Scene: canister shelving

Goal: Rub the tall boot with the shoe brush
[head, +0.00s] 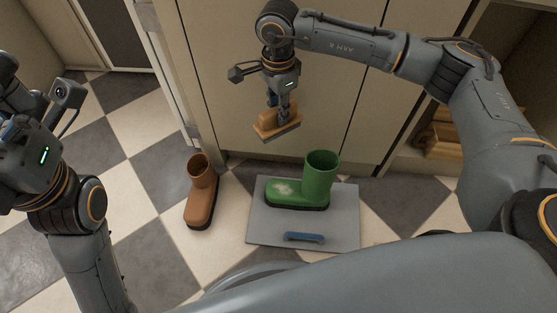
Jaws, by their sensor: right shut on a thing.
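A green tall boot (319,178) stands upright on a grey mat (343,226), toe pointing left. A pale smudge shows on top of its toe. My right gripper (278,117) is shut on a shoe brush (277,125) with a wooden body and a grey lower edge. It holds the brush above and behind the boot, apart from it and near the cabinet front. My left gripper is at the far left edge; its fingers are out of the picture.
A brown boot (202,191) stands on the checkered floor left of the mat. A blue bar-shaped object (304,237) lies on the mat's front part. Cabinet doors (235,90) rise close behind. An open shelf compartment (440,135) with wooden items is at right.

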